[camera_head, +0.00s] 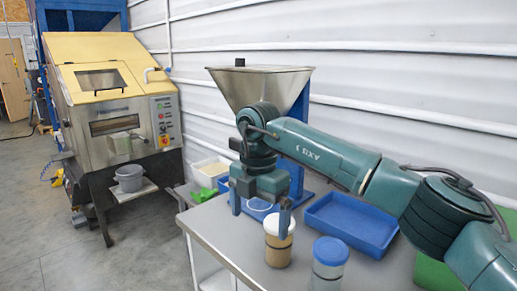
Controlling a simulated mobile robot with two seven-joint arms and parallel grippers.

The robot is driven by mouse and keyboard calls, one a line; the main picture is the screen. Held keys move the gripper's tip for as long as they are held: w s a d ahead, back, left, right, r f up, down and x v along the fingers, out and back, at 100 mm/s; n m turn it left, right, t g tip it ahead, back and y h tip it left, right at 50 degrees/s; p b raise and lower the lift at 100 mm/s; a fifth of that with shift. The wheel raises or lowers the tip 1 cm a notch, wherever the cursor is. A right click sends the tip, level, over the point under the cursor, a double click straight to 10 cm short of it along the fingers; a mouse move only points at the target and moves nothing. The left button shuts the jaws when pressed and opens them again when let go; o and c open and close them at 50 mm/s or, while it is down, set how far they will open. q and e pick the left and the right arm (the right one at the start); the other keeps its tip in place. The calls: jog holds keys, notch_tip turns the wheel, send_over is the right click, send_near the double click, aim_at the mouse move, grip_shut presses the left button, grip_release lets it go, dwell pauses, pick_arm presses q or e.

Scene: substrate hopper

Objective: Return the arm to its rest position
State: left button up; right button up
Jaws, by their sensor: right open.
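My right arm (335,155), teal with "AXIS 5" on a link, reaches in from the right over the metal table (215,228). Its gripper (260,212) points down with two blue fingers spread apart, and nothing shows between them. It hangs in front of the steel hopper (262,86) on its blue stand. A jar with tan contents (278,243) stands close by the right finger; I cannot tell whether they touch. My left gripper is not in view.
A blue tray (350,224) lies on the table right of the gripper. A blue-lidded jar (328,265) stands at the front edge. A white bin (208,170) is behind. A yellow-topped machine (110,110) with a grey bucket (129,179) stands left. The floor between is clear.

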jog(key=s+a+f+n+g+y, duration=0.4)
jog(key=s+a+f+y, duration=0.35)
jog(key=a, duration=0.25)
jog(key=s+a+r+m+g+y, duration=0.1)
jog(key=s+a+r+m+y, duration=0.1)
jog(key=s+a+y, duration=0.7)
jog(key=w+d+f+m+t+h, duration=0.1)
jog(key=w+d+f+m+t, duration=0.2)
jog(key=d+m+t, duration=0.65)
jog(key=w+d+f+m+t+h, duration=0.1)
jog(key=w+d+f+m+t, duration=0.25)
jog(key=d+m+t, duration=0.55)
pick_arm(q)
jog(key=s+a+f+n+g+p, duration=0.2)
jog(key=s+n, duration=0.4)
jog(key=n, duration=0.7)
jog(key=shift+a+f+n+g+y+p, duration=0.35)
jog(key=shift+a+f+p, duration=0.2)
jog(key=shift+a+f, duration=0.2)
pick_arm(e)
jog(key=s+d+f+m+g+h, duration=0.1)
jog(key=s+d+f+m+h, duration=0.3)
jog(key=s+d+f, duration=0.3)
jog(key=s+d+f+m+g+h, duration=0.2)
jog(key=s+d+f+m+h, duration=0.2)
jog(key=s+d+f+h, duration=0.3)
notch_tip(320, 180, down, 4)
jog(key=shift+s+d+f+m, duration=0.2)
jog(key=shift+s+d+m, duration=0.15)
jog(key=shift+d, duration=0.1)
